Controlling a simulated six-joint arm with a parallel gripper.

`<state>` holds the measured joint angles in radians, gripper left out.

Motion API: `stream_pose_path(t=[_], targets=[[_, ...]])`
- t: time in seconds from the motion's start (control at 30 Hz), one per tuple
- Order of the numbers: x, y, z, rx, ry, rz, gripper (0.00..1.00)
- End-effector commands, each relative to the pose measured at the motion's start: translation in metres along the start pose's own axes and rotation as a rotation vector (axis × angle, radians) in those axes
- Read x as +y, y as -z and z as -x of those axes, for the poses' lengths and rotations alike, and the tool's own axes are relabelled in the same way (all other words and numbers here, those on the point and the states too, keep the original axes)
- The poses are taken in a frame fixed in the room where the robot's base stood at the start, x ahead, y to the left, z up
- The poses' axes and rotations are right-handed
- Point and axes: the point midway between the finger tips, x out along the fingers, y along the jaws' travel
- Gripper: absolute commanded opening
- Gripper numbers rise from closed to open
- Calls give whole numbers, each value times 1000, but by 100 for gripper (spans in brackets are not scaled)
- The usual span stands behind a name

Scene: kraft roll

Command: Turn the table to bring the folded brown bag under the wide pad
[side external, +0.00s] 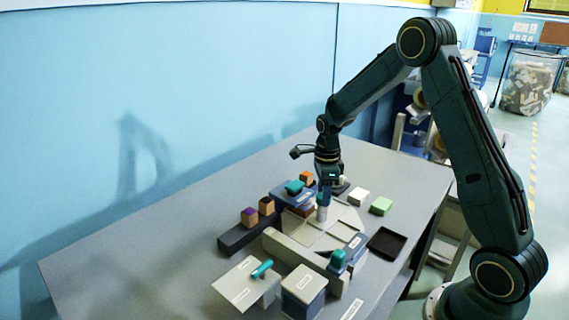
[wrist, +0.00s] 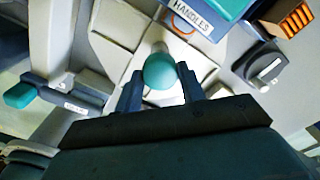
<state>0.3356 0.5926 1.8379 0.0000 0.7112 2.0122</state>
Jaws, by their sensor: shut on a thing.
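My gripper (side external: 323,190) points down over the middle of the work area. In the wrist view its two fingers (wrist: 160,88) are shut on a round teal knob (wrist: 160,70), which tops a pale post. The pale flat plates (side external: 322,233) around the post look like the table of the task. A small brown piece (side external: 302,210) shows beside the post, below a blue block with a teal handle (side external: 293,187); I cannot tell whether it is the folded bag. A second blue block with a teal handle (side external: 338,260) stands at the front. I cannot tell which is the wide pad.
A dark rack (side external: 240,236) holds two brown cubes at left. A pale box (side external: 303,290) and a pale raised plate (side external: 247,283) stand in front. The grey bench's far left is clear.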

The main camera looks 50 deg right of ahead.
Motion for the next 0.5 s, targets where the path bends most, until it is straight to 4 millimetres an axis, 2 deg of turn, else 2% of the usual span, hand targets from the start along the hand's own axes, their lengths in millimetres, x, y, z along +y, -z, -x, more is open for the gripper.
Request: stream_pose_path(t=[0.23,0.27,0.3,0.37,0.5], targets=[[0,0,0,0,1,0,0],[0,0,0,0,1,1,45],[0,0,0,0,1,1,53],[0,0,0,0,1,1,61],[0,0,0,0,1,1,61]])
